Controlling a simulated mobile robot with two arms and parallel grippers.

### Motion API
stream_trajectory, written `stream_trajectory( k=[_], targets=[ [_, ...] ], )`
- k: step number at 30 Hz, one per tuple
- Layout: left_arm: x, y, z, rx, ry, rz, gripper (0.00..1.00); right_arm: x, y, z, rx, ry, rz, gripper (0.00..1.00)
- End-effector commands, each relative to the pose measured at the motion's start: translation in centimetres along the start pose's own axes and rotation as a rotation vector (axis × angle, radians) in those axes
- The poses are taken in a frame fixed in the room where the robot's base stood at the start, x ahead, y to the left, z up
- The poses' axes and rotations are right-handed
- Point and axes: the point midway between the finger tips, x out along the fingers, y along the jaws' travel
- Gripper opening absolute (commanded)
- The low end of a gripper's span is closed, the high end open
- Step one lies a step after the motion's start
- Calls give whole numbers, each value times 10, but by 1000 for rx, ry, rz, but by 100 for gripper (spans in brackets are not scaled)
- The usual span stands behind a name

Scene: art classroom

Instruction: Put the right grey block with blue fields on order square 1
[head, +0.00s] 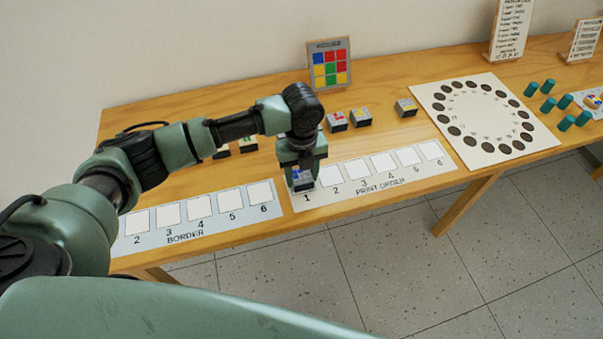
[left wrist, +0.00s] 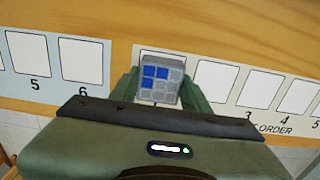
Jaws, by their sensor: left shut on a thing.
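My left gripper (head: 302,178) is shut on a grey block with blue fields (head: 303,183) at the left end of the print order strip (head: 335,197). In the left wrist view the block (left wrist: 160,82) sits between the fingers of the left gripper (left wrist: 161,88), its top showing several blue fields among grey ones. The block covers most of order square 1 (left wrist: 150,54); a white sliver shows behind it. I cannot tell whether the block touches the strip. The right gripper is not in view.
The border strip (head: 150,244) with empty squares lies to the left. A colour-grid card (head: 329,64) stands at the back. A white board with dark circles (head: 480,120) lies right.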

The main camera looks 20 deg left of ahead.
Motion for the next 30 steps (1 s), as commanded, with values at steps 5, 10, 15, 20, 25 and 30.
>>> stream_trajectory(
  k=[5, 10, 15, 20, 25, 30],
  targets=[
    [3, 0, 0, -1, 0, 1, 49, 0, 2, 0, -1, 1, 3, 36],
    [3, 0, 0, 0, 0, 1, 68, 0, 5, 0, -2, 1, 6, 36],
    [3, 0, 0, 0, 0, 1, 68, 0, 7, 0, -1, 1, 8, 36],
    [-5, 0, 0, 0, -1, -1, 68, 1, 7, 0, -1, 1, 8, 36],
    [-35, -1, 1, 0, -3, -3, 68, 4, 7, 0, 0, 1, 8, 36],
    [-73, -1, 1, 1, -4, -4, 68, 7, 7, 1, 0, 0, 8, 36]
  ],
)
